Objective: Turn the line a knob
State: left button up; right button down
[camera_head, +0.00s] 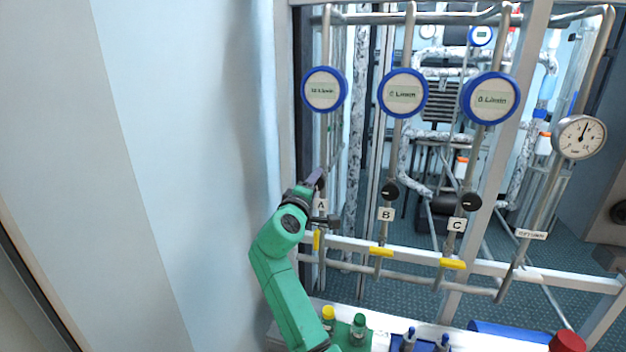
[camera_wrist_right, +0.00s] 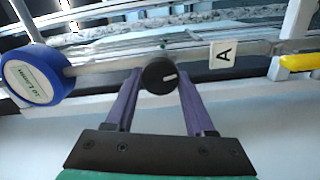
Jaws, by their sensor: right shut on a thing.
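My left gripper is in neither view.
Line B's black knob (camera_head: 390,191) and line C's black knob (camera_head: 471,201) are to the right. Blue-rimmed flow meters (camera_head: 324,90) sit above the lines. A pressure gauge (camera_head: 579,137) is at far right. Yellow-capped and green-capped bottles (camera_head: 358,330) stand below. A plain wall is at left.

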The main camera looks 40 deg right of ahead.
jog(key=shift+s+d+r, duration=0.1)
jog(key=shift+r, duration=0.15)
jog(key=c, duration=0.6)
grip_release()
jog(key=o, duration=0.3)
jog(key=shift+d, duration=0.15)
jog(key=shift+o, duration=0.2)
jog(key=shift+d+f, duration=0.2)
jog(key=shift+f, duration=0.05)
jog(key=shift+a, duration=0.25)
jog(key=b+v, duration=0.4)
jog(key=v, duration=1)
jog(key=shift+b, duration=0.35)
